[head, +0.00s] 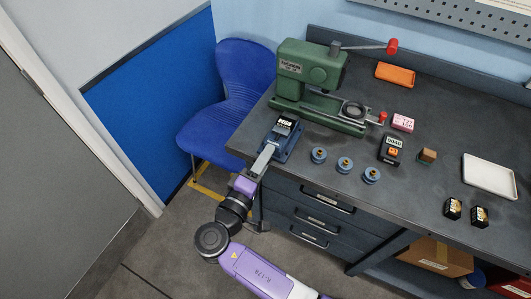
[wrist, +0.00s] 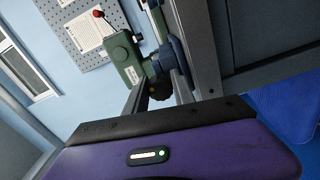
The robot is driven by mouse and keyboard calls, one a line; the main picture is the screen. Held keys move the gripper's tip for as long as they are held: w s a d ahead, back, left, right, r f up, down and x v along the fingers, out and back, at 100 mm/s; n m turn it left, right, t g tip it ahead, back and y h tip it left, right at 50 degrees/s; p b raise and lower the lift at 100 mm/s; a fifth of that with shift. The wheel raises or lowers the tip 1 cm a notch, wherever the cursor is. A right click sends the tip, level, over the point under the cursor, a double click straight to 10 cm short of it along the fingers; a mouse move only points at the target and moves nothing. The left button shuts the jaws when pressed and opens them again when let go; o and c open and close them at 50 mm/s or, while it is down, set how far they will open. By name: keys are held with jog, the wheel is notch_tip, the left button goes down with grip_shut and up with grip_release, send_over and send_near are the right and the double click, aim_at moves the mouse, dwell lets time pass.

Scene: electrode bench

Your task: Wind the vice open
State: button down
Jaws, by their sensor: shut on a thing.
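The small blue vice (head: 291,146) stands at the front left edge of the bench, below the green machine. A dark block with a pale label (head: 285,124) sits at its top. My gripper (head: 267,150) reaches up from the floor side to the vice's front end. In the wrist view my two fingers (wrist: 160,90) stand on either side of a dark round knob (wrist: 159,89) at the vice's near end, and are shut on it. The blue vice body (wrist: 170,48) shows just beyond. The fingers hide part of the knob, and the jaw gap cannot be made out.
A green press (head: 310,78) with a red-knobbed lever stands behind the vice. Several blue round holders (head: 344,164) are to its right, with small boxes, an orange tray (head: 395,74) and a white tray (head: 489,176) farther off. A blue chair (head: 229,95) stands left of the bench.

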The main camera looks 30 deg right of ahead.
jog(key=shift+n+p, duration=1.25)
jog(key=shift+n, duration=0.95)
jog(key=c, duration=1.1)
grip_release()
jog(key=shift+o, duration=0.2)
jog(key=b+v, duration=0.2)
jog(key=v, duration=0.6)
